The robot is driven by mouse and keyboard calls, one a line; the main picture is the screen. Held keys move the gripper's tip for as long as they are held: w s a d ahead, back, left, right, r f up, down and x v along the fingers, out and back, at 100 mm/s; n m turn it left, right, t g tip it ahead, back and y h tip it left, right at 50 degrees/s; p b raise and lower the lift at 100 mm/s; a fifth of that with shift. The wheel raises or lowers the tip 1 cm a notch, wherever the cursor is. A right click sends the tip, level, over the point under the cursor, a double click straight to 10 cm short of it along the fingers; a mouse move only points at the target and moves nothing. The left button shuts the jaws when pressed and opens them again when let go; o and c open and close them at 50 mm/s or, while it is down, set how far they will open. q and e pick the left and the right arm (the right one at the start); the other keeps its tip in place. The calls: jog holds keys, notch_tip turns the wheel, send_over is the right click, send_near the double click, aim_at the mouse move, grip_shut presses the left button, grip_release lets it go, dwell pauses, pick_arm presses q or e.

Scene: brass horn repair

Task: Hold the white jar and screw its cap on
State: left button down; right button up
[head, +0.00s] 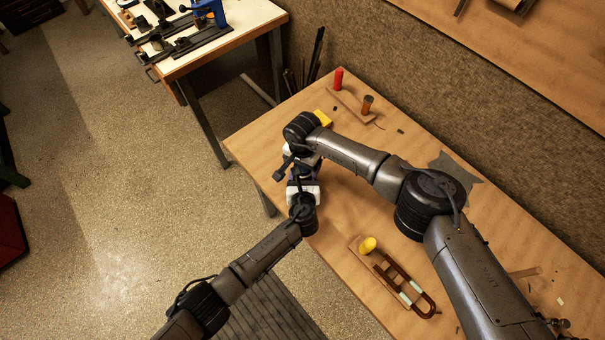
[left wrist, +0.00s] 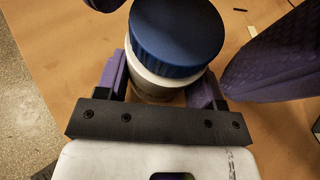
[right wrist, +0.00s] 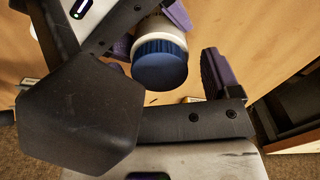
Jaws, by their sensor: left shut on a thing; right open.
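The white jar (left wrist: 150,84) stands between the fingers of my left gripper (left wrist: 163,86), which is shut on its sides. A ribbed blue cap (left wrist: 178,38) sits on top of the jar; I cannot tell whether it is threaded. In the right wrist view the cap (right wrist: 160,66) faces the camera, with the white jar (right wrist: 163,28) behind it. In the head view the arms hide the jar.
The wooden table (head: 345,215) holds a red cylinder (head: 338,79), a brown cylinder (head: 367,104), a yellow block (head: 323,118) and a board with a yellow piece (head: 367,245) and a U-shaped tube (head: 412,290). The grippers are near its left edge.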

jog(key=shift+c, duration=0.3)
jog(key=c, duration=1)
jog(key=m, duration=0.3)
jog(key=o, duration=1)
jog(key=shift+r, duration=2.25)
jog(key=shift+o, duration=0.2)
